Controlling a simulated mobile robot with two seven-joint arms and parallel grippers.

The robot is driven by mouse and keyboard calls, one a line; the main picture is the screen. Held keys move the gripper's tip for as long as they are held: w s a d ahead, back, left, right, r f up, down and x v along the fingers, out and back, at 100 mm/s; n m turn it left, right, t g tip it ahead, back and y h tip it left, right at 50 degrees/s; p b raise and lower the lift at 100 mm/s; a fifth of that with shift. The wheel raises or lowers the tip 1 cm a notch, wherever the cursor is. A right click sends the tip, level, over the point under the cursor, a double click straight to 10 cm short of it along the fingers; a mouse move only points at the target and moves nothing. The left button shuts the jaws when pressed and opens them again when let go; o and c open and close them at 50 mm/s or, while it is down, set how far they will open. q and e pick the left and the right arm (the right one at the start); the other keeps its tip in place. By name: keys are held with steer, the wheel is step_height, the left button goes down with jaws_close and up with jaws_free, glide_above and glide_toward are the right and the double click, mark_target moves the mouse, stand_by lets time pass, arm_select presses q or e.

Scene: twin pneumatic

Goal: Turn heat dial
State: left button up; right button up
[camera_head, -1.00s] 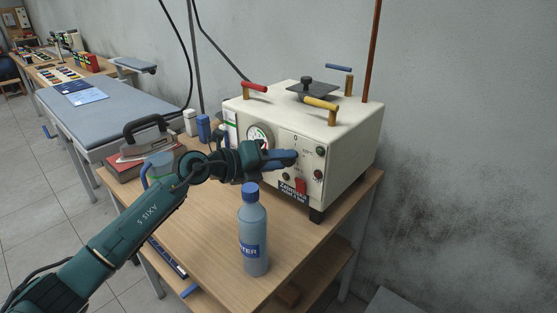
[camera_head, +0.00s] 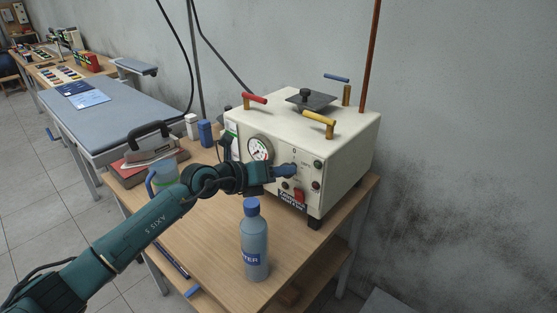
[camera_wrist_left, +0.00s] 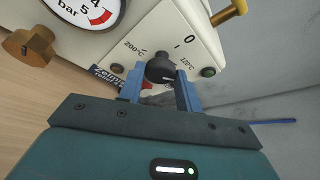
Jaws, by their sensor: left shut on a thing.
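The heat dial (camera_wrist_left: 160,68) is a black knob on the front panel of the cream steam boiler (camera_head: 345,140). Marks reading 0, I, 200°C and 120°C are printed around it in the left wrist view. My left gripper (camera_head: 288,170) is at the boiler's front panel in the head view. In the left wrist view its two blue fingers (camera_wrist_left: 160,82) stand on either side of the dial and are shut on it. In the head view the gripper hides the dial. My right gripper is not in view.
A pressure gauge (camera_head: 260,148) sits left of the dial, and a red switch (camera_head: 299,195) below it. An iron (camera_head: 150,145) lies at the left.

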arm_select(q)
steer(key=m+y+p, duration=0.1)
steer(key=m+p, duration=0.1)
steer(key=p, duration=0.1)
steer(key=shift+s+t+p, duration=0.1)
steer(key=shift+t+p, duration=0.2)
steer(key=shift+p, duration=0.05)
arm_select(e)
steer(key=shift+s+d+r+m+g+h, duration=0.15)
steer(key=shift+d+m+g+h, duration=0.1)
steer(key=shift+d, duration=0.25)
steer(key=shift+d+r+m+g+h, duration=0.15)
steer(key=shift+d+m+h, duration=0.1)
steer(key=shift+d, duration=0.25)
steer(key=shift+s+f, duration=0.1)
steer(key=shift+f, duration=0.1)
arm_select(q)
steer(key=o, duration=1)
steer(key=shift+c, duration=0.2)
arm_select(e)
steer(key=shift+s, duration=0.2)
